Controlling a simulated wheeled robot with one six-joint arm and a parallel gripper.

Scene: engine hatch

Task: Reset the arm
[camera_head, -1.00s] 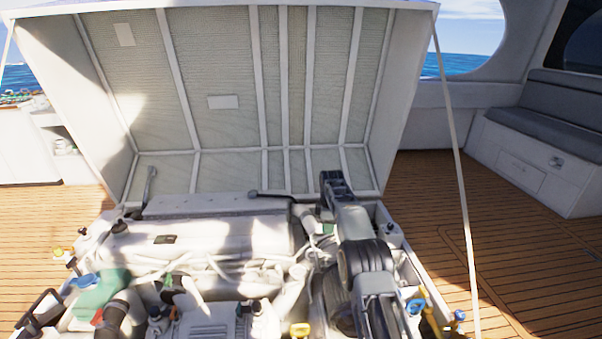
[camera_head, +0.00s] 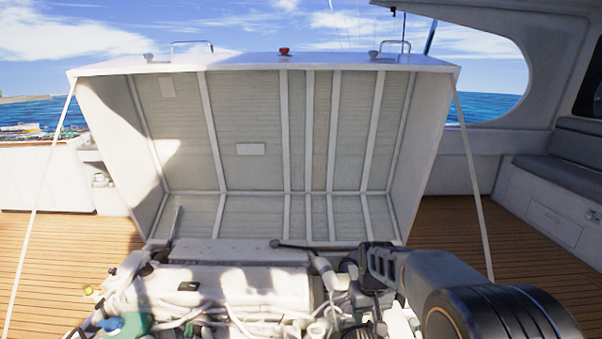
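My arm (camera_head: 425,275) reaches in from the lower right corner in the head view, dark grey, with a large black round joint close to the camera. Its far end lies over the right side of the white engine (camera_head: 225,288). I cannot make out gripper fingers in this view. The engine sits in its bay, and its lower part is cut off by the picture's bottom edge.
The big white hatch lid (camera_head: 265,125) stands open behind the engine, with a strap (camera_head: 468,165) at its right side. Wooden deck (camera_head: 65,255) is clear on the left. A grey bench (camera_head: 560,185) stands at the right.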

